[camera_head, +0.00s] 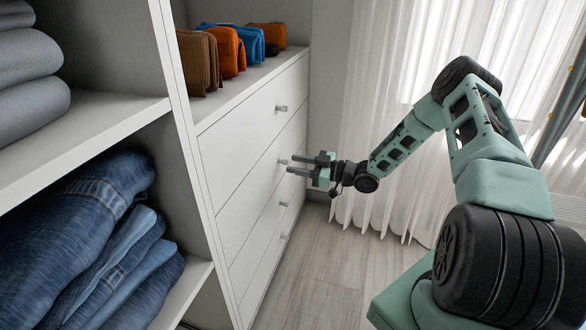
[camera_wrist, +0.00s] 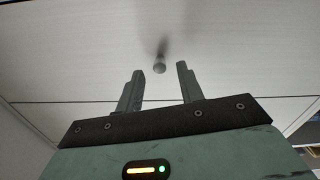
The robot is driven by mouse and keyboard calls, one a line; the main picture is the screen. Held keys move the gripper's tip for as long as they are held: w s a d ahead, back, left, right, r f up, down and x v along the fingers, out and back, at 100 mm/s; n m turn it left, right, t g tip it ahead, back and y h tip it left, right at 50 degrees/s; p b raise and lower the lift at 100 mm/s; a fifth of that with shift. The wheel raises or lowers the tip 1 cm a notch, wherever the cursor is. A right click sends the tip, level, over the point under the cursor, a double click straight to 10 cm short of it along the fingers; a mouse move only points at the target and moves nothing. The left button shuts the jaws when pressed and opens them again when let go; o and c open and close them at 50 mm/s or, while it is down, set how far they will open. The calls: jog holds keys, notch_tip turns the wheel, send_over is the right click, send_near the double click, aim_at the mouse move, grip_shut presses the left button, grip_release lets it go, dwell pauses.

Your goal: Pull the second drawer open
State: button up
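The second drawer (camera_head: 248,203) is a white front below the top drawer, and it looks closed, flush with its neighbours. Its small round grey knob (camera_head: 283,161) sits just left of my fingertips. In the wrist view the knob (camera_wrist: 159,67) shows on the white drawer front (camera_wrist: 70,72), slightly beyond and between the two fingertips. My gripper (camera_head: 292,165) is open and empty, with its fingers pointing at the drawer front. The wrist view also shows my gripper (camera_wrist: 160,75) with its fingers spread. The fingers appear not to touch the knob.
The top drawer (camera_head: 240,140) and lower drawers also look closed. Several folded bags (camera_head: 229,50) stand on top of the unit. Shelves at left hold folded jeans (camera_head: 75,235) and grey clothes (camera_head: 30,70). The floor (camera_head: 315,270) before the drawers is clear; a white curtain (camera_head: 365,130) hangs behind.

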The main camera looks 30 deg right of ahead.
jog(key=shift+x, duration=0.95)
grip_shut()
jog(key=shift+s+d, duration=0.1)
jog(key=shift+s, duration=0.05)
jog(key=p+v, duration=0.5)
jog(key=v, duration=2.8)
jog(key=shift+s+d, duration=0.3)
jog(key=shift+f, duration=0.1)
